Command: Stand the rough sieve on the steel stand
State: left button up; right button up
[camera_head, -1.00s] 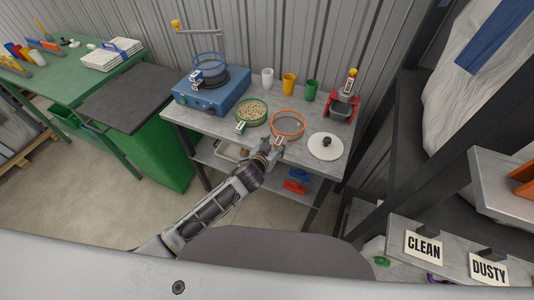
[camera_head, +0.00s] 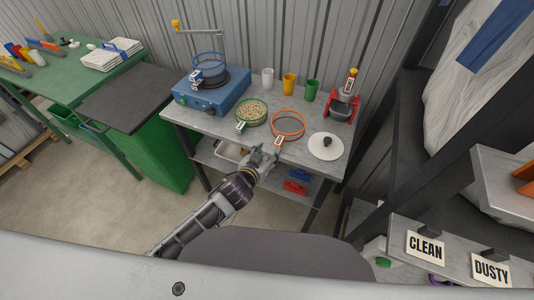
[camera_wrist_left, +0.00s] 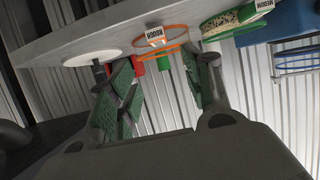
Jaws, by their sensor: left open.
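The rough sieve is an orange ring (camera_head: 288,124) lying on the grey table, with a white label on its handle at the front edge. In the left wrist view it shows upside down, its label reading ROUGH (camera_wrist_left: 156,36), beyond and between my fingers. My left gripper (camera_head: 262,158) is open and empty at the table's front edge, just short of the handle and apart from it; its green-padded fingers show in the left wrist view (camera_wrist_left: 166,88). I cannot single out the steel stand. My right gripper is not in view.
A green sieve (camera_head: 251,112) full of bits lies left of the orange one, a white lid (camera_head: 326,147) right. Behind stand several cups (camera_head: 289,83), a red device (camera_head: 342,105) and a blue machine (camera_head: 212,95) bearing a blue sieve (camera_head: 208,66).

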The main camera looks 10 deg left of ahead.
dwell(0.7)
pick_arm(q)
jog(key=a+f+g+y, duration=0.1)
jog(key=a+f, duration=0.2)
jog(key=f, duration=0.6)
jog(key=a+f+g+y, duration=0.15)
jog(key=a+f, duration=0.25)
jog(key=f, duration=0.6)
jog(key=s+a+f+g, duration=0.2)
jog(key=s+a+f, duration=0.25)
jog(key=f, duration=0.45)
jog(key=s+a+f+g, duration=0.25)
jog(key=s+f, duration=0.35)
jog(key=f, duration=0.4)
jog(key=s+a+f+g, duration=0.1)
jog(key=s+a+f, duration=0.1)
jog(key=s+f, duration=0.4)
jog(key=s+a+f+g+y, duration=0.1)
jog(key=s+f, duration=0.5)
jog(key=s, duration=1.1)
jog(key=s+a+f+n+g, duration=0.1)
jog(key=s+a+f+g, duration=0.2)
jog(key=s+f, duration=0.3)
jog(key=s+a, duration=0.1)
jog(key=s, duration=0.4)
jog(key=shift+s+a+f+y, duration=0.15)
jog(key=shift+f+y, duration=0.05)
jog(key=shift+y, duration=0.15)
